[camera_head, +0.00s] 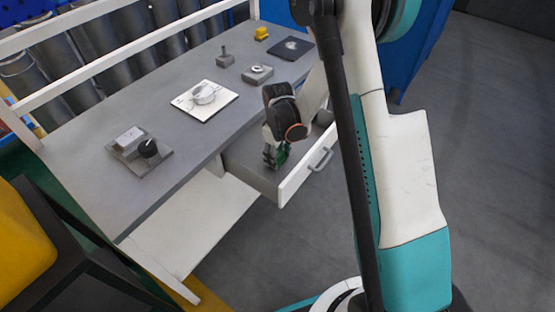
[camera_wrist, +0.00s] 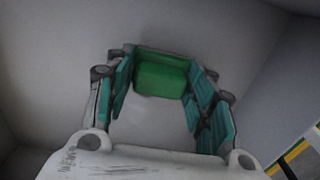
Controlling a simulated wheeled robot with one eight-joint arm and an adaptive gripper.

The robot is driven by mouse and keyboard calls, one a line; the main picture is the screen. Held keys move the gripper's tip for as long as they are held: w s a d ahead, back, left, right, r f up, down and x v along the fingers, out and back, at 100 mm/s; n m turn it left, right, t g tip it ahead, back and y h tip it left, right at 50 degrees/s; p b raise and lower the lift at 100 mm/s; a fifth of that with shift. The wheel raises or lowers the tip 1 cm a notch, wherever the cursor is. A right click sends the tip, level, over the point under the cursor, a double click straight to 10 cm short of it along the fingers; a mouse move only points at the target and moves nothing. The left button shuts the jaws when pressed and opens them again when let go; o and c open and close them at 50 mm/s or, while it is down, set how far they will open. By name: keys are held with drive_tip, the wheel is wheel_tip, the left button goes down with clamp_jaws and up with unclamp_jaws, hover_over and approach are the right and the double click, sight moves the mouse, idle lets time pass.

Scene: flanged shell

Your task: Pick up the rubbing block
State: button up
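The rubbing block appears to be the green block (camera_wrist: 160,78) on the drawer floor in the wrist view. It also shows as a small green patch in the head view (camera_head: 282,156), mostly hidden by my gripper. My gripper (camera_head: 273,154) points down into the open drawer. In the wrist view its two teal-padded fingers (camera_wrist: 161,84) stand apart, one on each side of the block near its ends. I cannot tell whether the pads touch the block.
The white-fronted drawer (camera_head: 292,187) is pulled out, its walls close around my gripper. The grey table (camera_head: 150,205) carries a white plate with a round part (camera_head: 203,113), a tray with a black knob (camera_head: 125,155), a small block (camera_head: 257,75), a dark pad (camera_head: 291,47) and a yellow item (camera_head: 261,33).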

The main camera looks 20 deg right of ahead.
drive_tip(key=shift+c, duration=1.1)
wheel_tip(320, 180, up, 20)
drive_tip(key=p, duration=0.7)
